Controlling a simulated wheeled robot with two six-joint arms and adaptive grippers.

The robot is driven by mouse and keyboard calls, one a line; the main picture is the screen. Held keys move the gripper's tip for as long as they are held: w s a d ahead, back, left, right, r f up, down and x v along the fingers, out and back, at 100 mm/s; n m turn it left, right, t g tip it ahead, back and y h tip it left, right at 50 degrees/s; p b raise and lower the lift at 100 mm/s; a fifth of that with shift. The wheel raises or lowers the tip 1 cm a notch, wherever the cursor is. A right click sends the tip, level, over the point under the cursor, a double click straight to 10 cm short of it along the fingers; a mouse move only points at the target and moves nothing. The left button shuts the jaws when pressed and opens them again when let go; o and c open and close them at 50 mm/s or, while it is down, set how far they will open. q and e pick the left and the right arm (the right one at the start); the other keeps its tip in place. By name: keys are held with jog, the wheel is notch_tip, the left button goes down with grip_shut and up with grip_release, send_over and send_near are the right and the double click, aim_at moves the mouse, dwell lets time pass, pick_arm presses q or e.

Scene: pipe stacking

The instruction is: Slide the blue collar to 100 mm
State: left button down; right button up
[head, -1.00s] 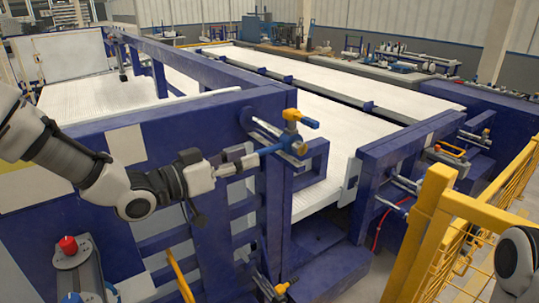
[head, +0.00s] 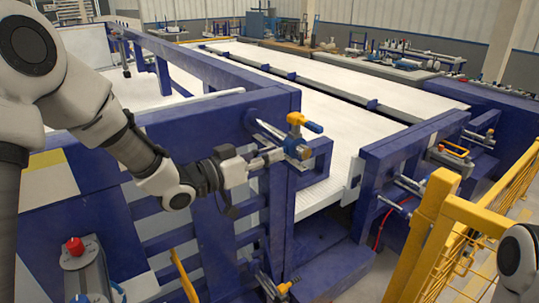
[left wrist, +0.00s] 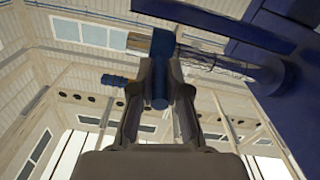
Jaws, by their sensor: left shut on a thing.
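The blue collar (head: 297,148) is at the outer end of a grey metal rod (head: 268,131) that sticks out from the blue frame. A yellow fitting (head: 296,118) with a blue handle (head: 314,127) sits at the rod's end, just above the collar. My left gripper (head: 279,156) is shut on the blue collar's lower part, from the left. In the left wrist view the fingers (left wrist: 159,90) close around a blue stem below a blue block (left wrist: 162,45). Scale marks on the rod are too small to read. My right gripper is out of view.
The large blue frame (head: 205,121) stands close behind my left gripper. A second blue frame (head: 395,150) with more rods and handles is to the right. A yellow railing (head: 440,215) stands at the right front. A lower yellow-tipped rod (head: 283,289) is beneath.

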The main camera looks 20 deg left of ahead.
pick_arm(q)
jog(key=w+a, duration=0.1)
jog(key=a, duration=0.1)
jog(key=w+a+p, duration=0.1)
jog(key=w+a, duration=0.1)
jog(key=shift+w+a+r, duration=0.1)
jog(key=shift+w+a, duration=0.35)
jog(key=shift+a, duration=0.05)
jog(key=shift+d, duration=0.2)
jog(key=c, duration=1.2)
grip_release()
jog(key=shift+o, duration=0.2)
jog(key=v, duration=1.2)
